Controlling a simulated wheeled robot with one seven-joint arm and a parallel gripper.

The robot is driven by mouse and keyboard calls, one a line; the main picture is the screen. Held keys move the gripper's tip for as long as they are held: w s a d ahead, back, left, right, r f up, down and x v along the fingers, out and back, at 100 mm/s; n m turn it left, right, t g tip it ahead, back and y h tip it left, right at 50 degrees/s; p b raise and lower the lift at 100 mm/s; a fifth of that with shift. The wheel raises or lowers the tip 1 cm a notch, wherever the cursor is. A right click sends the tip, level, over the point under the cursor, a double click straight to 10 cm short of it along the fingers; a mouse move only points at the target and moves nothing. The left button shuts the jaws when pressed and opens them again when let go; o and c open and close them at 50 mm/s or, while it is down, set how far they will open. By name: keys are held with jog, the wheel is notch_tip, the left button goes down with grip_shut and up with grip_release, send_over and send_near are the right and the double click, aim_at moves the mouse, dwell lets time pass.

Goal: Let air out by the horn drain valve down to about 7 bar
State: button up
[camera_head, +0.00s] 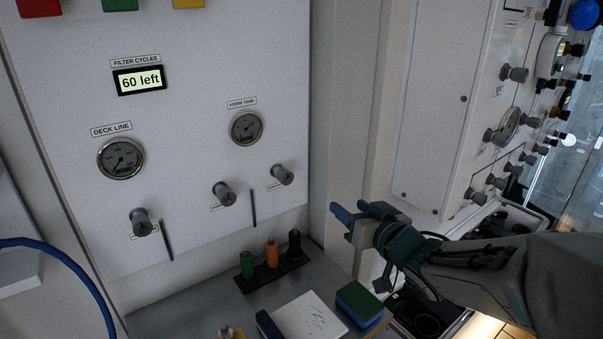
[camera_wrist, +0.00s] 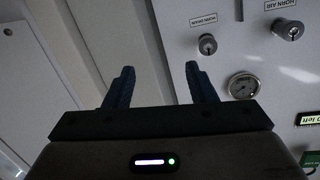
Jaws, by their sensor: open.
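The horn drain valve is a grey knob (camera_head: 282,175) at the right of the white panel. In the wrist view it (camera_wrist: 207,44) sits by an upside-down label that reads HORN DRAIN. The horn tank gauge (camera_head: 247,127) is a round grey dial above and left of it; it also shows in the wrist view (camera_wrist: 243,85). Its needle is too small to read exactly. My gripper (camera_head: 355,212) is open and empty, right of the drain knob and apart from it. In the wrist view its fingers (camera_wrist: 160,70) point at bare surface left of the knob.
The horn air knob (camera_head: 224,193) and another knob (camera_head: 140,222) are further left. The deck line gauge (camera_head: 121,158) and the "60 left" display (camera_head: 140,80) are above. Below, a bench holds a rack (camera_head: 271,279) of coloured items and a green-blue sponge (camera_head: 359,303).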

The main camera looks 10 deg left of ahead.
aim_at(288, 179)
jog(key=w+a+y, duration=0.1)
jog(key=w+a, duration=0.1)
jog(key=a, duration=0.3)
jog(key=w+a+r+n+g+y+p, duration=0.1)
jog(key=w+a, duration=0.1)
jog(key=a, duration=0.3)
jog(key=w+a+y+p, duration=0.1)
jog(key=w+a, duration=0.1)
jog(key=a, duration=0.3)
jog(key=shift+w+a+r+n+g+y, duration=0.1)
jog(key=shift+a+r+n+g+y, duration=0.2)
jog(key=shift+n+g+y, duration=0.1)
jog(key=shift+c, duration=0.3)
jog(key=c, duration=0.9)
